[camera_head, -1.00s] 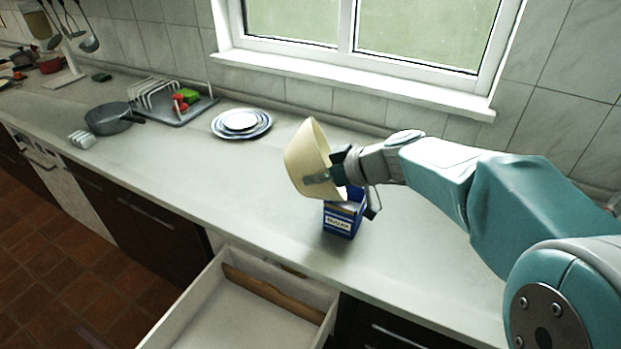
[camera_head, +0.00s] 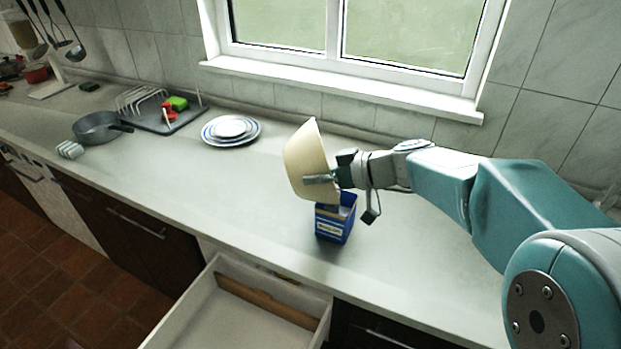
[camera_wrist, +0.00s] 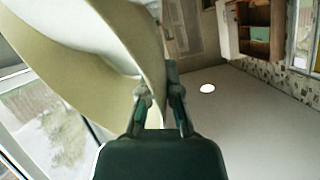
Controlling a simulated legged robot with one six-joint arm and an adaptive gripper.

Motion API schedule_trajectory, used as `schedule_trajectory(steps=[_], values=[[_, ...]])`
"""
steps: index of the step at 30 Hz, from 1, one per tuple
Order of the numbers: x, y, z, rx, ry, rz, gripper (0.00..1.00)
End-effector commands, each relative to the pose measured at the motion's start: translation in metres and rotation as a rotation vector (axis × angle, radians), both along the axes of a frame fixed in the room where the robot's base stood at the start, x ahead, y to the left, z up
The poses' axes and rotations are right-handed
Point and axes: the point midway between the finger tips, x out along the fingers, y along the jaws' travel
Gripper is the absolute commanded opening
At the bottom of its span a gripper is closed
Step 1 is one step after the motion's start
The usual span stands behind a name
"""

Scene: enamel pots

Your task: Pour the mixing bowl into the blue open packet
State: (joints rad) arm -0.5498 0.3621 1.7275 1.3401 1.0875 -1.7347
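The cream mixing bowl (camera_head: 306,158) is tilted steeply on its side in the head view, above the packet. My gripper (camera_head: 322,180) is shut on the bowl's wall. In the wrist view the bowl (camera_wrist: 75,60) fills the left side, with the fingers (camera_wrist: 160,100) at its rim. The blue open packet (camera_head: 334,222) stands upright on the counter, directly below the bowl's lower edge. The bowl hides part of the packet's opening. I cannot tell whether anything is flowing out of the bowl.
An open drawer (camera_head: 215,318) juts out below the counter's front edge. Stacked plates (camera_head: 231,130), a dish rack on a tray (camera_head: 185,117) and a grey pan (camera_head: 97,127) stand to the left. The counter (camera_head: 190,175) around the packet is clear.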

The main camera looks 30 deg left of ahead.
Motion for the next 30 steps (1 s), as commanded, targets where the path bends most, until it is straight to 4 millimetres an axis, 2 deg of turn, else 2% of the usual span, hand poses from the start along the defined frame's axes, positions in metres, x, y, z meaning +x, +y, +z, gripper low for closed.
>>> schedule_trajectory(steps=[30], values=[[0.015, -0.018, 0.009, 0.107, 0.084, -0.001, 0.0]])
